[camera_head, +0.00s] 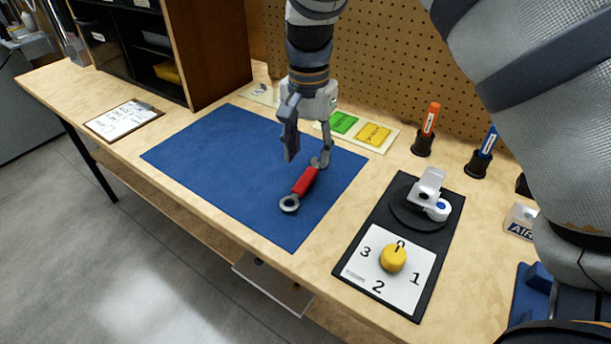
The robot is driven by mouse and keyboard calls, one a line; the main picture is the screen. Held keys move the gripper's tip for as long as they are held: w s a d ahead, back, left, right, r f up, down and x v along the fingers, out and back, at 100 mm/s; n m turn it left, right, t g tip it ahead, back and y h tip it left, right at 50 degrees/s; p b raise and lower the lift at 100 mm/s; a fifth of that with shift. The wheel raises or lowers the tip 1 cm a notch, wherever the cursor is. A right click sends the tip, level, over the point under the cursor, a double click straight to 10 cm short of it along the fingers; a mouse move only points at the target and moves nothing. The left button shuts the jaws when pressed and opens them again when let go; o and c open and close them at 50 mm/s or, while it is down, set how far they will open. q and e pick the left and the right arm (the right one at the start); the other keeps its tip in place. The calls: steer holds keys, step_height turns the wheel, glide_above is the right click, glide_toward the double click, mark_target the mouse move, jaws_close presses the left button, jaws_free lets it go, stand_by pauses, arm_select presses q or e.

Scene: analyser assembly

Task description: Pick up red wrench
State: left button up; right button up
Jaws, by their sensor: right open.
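The red wrench (304,183) lies on the blue mat (215,165), toward the mat's right side. It has a red handle and grey metal ends; the ring end is nearest the front. My right gripper (306,161) comes down from above over the wrench's far end. Its two fingers are spread, one left of the wrench and one at the open end. The right finger overlaps the wrench's far end in the picture; I cannot tell whether they touch. My left gripper is not in view.
A black panel with a yellow dial (393,257) and a white clamp-like part (428,192) stands right of the mat. Orange (430,120) and blue (488,142) tools stand in black holders behind it. A clipboard (123,119) lies left. A pegboard (400,60) closes the back.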

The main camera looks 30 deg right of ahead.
mark_target(306, 177)
steer(key=f, duration=0.6)
steer(key=shift+w+f, duration=0.15)
steer(key=shift+w, duration=0.15)
jaws_close()
